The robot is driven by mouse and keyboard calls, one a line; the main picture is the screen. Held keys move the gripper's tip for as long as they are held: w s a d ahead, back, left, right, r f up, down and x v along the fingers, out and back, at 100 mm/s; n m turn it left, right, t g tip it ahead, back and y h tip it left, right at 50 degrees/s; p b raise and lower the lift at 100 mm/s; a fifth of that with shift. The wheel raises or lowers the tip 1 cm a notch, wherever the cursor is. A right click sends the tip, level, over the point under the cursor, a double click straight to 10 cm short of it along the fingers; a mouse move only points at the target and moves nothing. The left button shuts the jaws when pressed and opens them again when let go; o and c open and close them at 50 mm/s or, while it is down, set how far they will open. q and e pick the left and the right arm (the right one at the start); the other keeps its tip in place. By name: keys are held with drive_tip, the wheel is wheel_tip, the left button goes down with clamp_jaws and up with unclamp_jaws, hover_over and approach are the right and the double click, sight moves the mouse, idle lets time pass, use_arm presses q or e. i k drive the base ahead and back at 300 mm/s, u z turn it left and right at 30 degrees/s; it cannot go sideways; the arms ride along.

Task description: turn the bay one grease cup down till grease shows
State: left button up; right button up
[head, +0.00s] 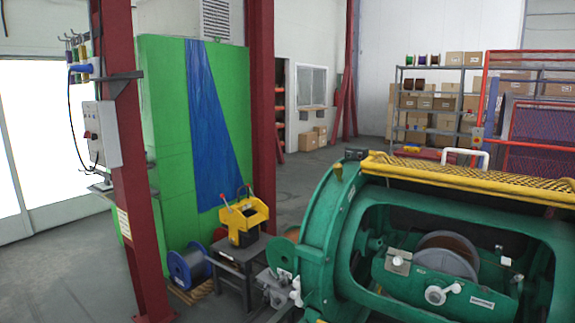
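The green strander (318,225) fills the lower right, with an open bay window in its side. In the bay, a spool (447,255) of brown wire sits in a green cradle (425,287) with light metal knobs and fittings. A small dark-topped fitting (338,171) stands on the upper left of the green housing. I cannot tell which fitting is the bay one grease cup, and no grease can be made out. Neither of my grippers shows in this view.
A yellow mesh guard (465,180) covers the strander's top. A yellow machine (243,218) stands on a small table left of it, beside a blue spool (189,268). A red column (133,190) carries a grey control box (101,134). Grey floor is clear at lower left.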

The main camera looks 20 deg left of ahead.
sight(337, 167)
drive_tip(key=u, duration=0.2)
drive_tip(key=i, duration=1.35)
drive_tip(key=z, duration=0.7)
